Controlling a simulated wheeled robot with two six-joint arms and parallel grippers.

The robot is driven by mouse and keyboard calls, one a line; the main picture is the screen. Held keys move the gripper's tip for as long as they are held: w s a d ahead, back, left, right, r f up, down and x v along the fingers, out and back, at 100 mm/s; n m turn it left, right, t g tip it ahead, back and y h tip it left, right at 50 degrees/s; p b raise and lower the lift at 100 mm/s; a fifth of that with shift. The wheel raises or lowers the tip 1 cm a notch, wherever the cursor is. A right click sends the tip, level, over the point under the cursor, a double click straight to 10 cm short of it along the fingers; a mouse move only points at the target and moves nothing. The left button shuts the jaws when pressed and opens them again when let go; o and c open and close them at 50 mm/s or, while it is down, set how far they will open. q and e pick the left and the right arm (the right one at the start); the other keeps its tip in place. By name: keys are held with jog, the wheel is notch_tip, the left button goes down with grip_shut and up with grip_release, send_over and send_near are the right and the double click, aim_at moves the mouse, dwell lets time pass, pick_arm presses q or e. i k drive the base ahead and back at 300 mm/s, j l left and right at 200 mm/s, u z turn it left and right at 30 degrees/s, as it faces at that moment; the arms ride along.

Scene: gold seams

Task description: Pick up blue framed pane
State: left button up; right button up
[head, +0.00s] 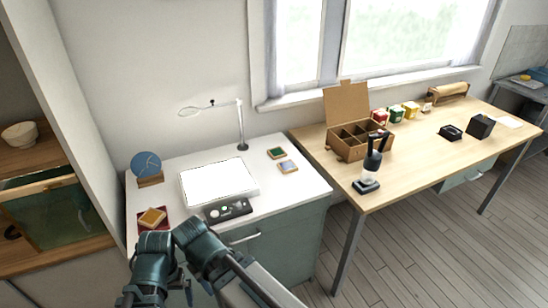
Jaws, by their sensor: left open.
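My left gripper (182,284) is low at the front of the desk, open and well away from the pane. Its fingers are small and partly hidden by the arm links. My right arm folds in beside it from the lower right; its fingers cannot be made out. Nothing is seen held.
A green framed pane (277,153) lies just behind the blue one. A white light box (218,190), control box (228,210), lamp (241,130), blue disc (146,163) on a stand and amber pane (152,217) share the desk. A wooden table (420,160) stands right.

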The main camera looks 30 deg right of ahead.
aim_at(286, 167)
jog(key=z, duration=1.7)
jog(key=i+l, duration=0.5)
jog(key=i, duration=0.2)
